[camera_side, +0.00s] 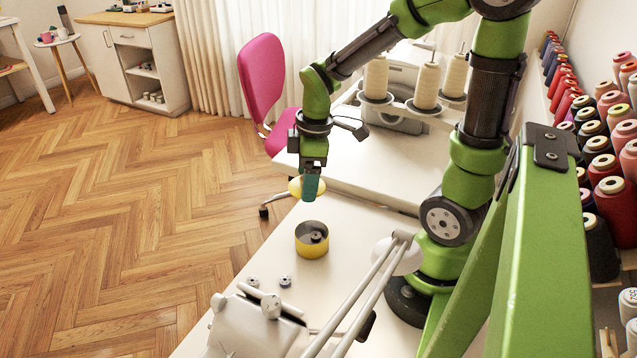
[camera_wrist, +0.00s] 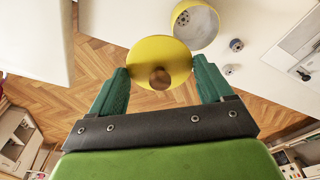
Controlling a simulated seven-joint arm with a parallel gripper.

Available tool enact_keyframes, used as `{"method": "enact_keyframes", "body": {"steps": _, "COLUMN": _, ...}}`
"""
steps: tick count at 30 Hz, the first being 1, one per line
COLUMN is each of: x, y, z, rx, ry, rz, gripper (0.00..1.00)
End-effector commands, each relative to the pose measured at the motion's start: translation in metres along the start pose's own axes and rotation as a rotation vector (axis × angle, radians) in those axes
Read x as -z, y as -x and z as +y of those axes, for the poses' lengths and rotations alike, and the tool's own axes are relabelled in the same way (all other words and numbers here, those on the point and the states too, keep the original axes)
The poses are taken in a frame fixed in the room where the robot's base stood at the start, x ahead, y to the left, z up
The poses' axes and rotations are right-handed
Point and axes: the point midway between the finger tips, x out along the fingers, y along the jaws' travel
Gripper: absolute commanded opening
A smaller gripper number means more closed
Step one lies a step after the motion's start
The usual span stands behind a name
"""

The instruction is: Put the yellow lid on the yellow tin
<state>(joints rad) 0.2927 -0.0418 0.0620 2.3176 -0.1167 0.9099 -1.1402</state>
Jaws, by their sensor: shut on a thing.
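The yellow tin (camera_side: 312,240) stands open on the white table, with a dark spool-like thing visible inside it. It also shows at the top of the wrist view (camera_wrist: 194,24). The yellow lid (camera_side: 295,187) is a disc with a brown knob, seen from above in the wrist view (camera_wrist: 160,55). My gripper (camera_side: 310,188) is shut on the lid, with its green fingers on either side in the wrist view (camera_wrist: 160,82). It holds the lid in the air, above and a little behind the tin in the side view. The lid is apart from the tin.
Small bobbins (camera_side: 285,281) lie on the table in front of the tin. A white sewing machine (camera_side: 255,325) stands at the near end. Large cream thread cones (camera_side: 427,85) stand behind. A pink chair (camera_side: 262,80) is beyond the table edge. The table around the tin is mostly clear.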

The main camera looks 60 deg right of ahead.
Motion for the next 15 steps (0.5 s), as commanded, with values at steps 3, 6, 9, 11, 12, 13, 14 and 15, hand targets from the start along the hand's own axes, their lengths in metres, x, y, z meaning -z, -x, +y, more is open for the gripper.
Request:
{"method": "enact_keyframes", "body": {"steps": 3, "x": 0.002, "y": 0.001, "z": -0.023, "rx": 0.033, "ry": 0.277, "rz": -0.005, "gripper": 0.51}}
{"method": "enact_keyframes", "body": {"steps": 6, "x": 0.002, "y": 0.001, "z": -0.038, "rx": 0.060, "ry": 0.493, "rz": -0.007, "gripper": 0.51}}
{"method": "enact_keyframes", "body": {"steps": 9, "x": 0.000, "y": 0.000, "z": -0.049, "rx": 0.086, "ry": 0.667, "rz": -0.007, "gripper": 0.51}}
{"method": "enact_keyframes", "body": {"steps": 11, "x": -0.001, "y": -0.001, "z": -0.053, "rx": 0.097, "ry": 0.749, "rz": -0.005, "gripper": 0.51}}
{"method": "enact_keyframes", "body": {"steps": 12, "x": -0.002, "y": -0.001, "z": -0.054, "rx": 0.104, "ry": 0.792, "rz": -0.003, "gripper": 0.51}}
{"method": "enact_keyframes", "body": {"steps": 13, "x": -0.002, "y": -0.001, "z": -0.055, "rx": 0.109, "ry": 0.819, "rz": -0.002, "gripper": 0.51}}
{"method": "enact_keyframes", "body": {"steps": 14, "x": -0.002, "y": -0.001, "z": -0.056, "rx": 0.112, "ry": 0.842, "rz": -0.001, "gripper": 0.51}}
{"method": "enact_keyframes", "body": {"steps": 15, "x": -0.003, "y": -0.001, "z": -0.056, "rx": 0.115, "ry": 0.866, "rz": 0.000, "gripper": 0.51}}
